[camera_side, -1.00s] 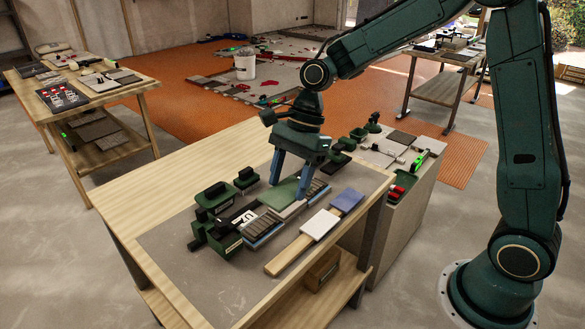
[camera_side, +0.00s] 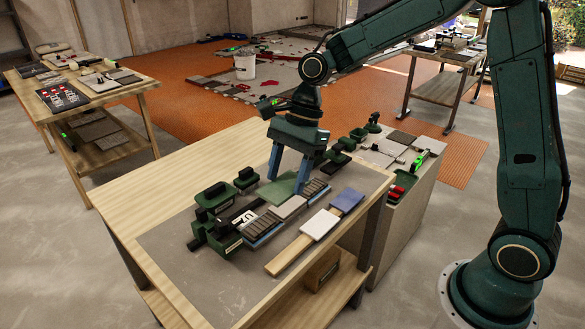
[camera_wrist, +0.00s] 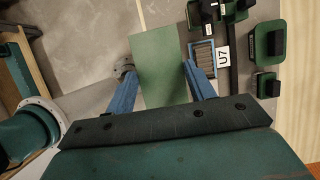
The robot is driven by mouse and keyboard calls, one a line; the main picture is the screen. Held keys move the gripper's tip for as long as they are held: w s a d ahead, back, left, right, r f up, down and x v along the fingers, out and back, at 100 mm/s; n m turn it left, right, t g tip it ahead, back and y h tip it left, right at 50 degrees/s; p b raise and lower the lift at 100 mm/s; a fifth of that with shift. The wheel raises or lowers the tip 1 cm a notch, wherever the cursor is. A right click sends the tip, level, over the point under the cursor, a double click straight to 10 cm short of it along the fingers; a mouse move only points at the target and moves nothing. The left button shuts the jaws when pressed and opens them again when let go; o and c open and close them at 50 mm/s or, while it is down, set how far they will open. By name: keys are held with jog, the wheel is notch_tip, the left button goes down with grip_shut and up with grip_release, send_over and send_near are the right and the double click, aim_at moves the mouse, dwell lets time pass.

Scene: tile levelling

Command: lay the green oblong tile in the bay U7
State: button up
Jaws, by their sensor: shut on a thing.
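My gripper (camera_side: 287,178) is shut on the green oblong tile (camera_side: 282,189). In the wrist view, the tile (camera_wrist: 160,62) lies between the two blue fingers and extends away from the hand. The U7 label (camera_side: 244,218) stands left of the tile in the side view. In the wrist view, the U7 label (camera_wrist: 223,57) is right of the gripper, beside a narrow ribbed strip (camera_wrist: 202,53). The tile appears held above the work, but its exact height is unclear. It hides part of the surface beneath.
A pale tile (camera_side: 289,207) lies between ribbed grey pieces (camera_side: 262,227). Dark green blocks (camera_side: 213,198) stand at the left. A white tile (camera_side: 320,224) and a blue tile (camera_side: 347,200) rest on a wooden strip (camera_side: 287,257). The front left of the grey mat (camera_side: 190,266) is clear.

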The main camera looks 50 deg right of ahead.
send_over(259, 226)
jog(key=d, duration=0.1)
notch_tip(259, 226, down, 10)
jog(key=shift+d+r, duration=0.15)
jog(key=shift+d, duration=0.05)
jog(key=shift+f, duration=0.2)
jog(key=shift+f, duration=3.7)
jog(key=shift+f, duration=0.6)
jog(key=o, duration=1.2)
jog(key=shift+c, duration=0.2)
jog(key=shift+r, duration=0.1)
